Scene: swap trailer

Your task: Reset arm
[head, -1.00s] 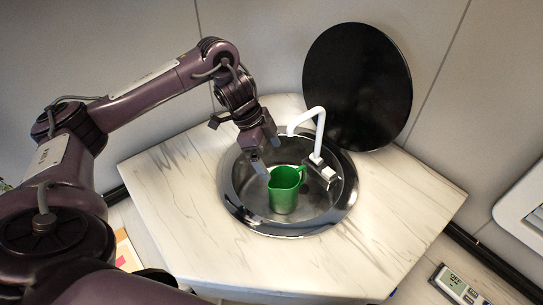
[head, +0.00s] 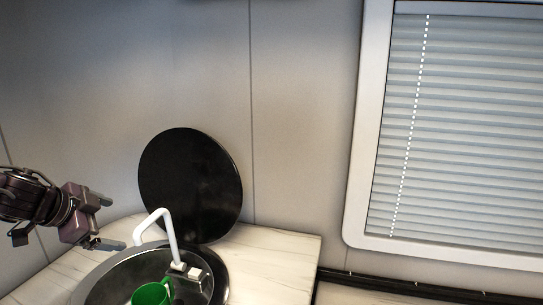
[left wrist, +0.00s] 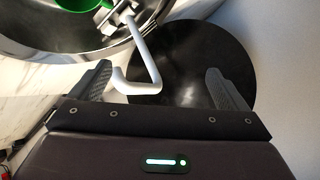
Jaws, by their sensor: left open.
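My left gripper (head: 108,222) comes in from the left in the head view, with its fingers spread and nothing between them. It is above the counter, left of the white faucet (head: 159,226). In the left wrist view the two fingers (left wrist: 158,88) are wide apart, with the faucet's spout (left wrist: 141,72) showing in the gap beyond them. A green pitcher (head: 153,293) stands in the metal sink (head: 108,287), mostly cut off by the bottom edge. A bit of the pitcher (left wrist: 80,4) shows in the left wrist view. My right gripper is not in view.
A round black lid (head: 190,185) leans on the wall behind the sink. The pale counter (head: 275,248) is bare to the right of the sink. A window with blinds (head: 465,130) is in the wall at the right.

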